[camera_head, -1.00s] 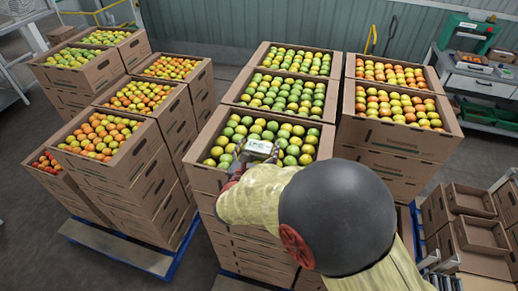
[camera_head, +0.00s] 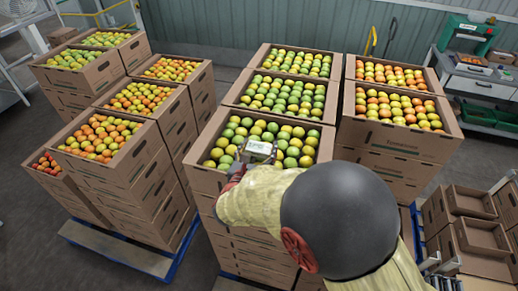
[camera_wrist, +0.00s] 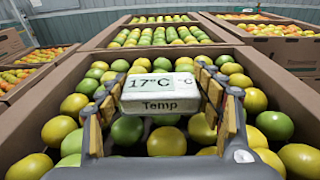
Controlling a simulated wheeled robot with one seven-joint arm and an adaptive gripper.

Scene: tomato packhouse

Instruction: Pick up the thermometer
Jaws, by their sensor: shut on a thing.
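The thermometer (camera_wrist: 158,94) is a pale box with a green-tinted display reading 17°C and the word Temp. In the wrist view it sits between the yellow-padded fingers of my gripper (camera_wrist: 160,90), which is shut on it. It is above green and yellow tomatoes in the front middle crate (camera_wrist: 258,75). Whether it touches the tomatoes below is hard to tell. In the head view the thermometer (camera_head: 259,148) shows small at the end of my arm, over the same crate (camera_head: 204,180). My arm hides the crate's front right part.
More tomato-filled crates stand behind and to the right (camera_head: 400,138). Stacks on a blue-edged pallet (camera_head: 120,248) stand at left. Empty cartons (camera_head: 480,235) lie at lower right. A bench with a green device (camera_head: 467,35) stands at far right. Open floor lies between stacks.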

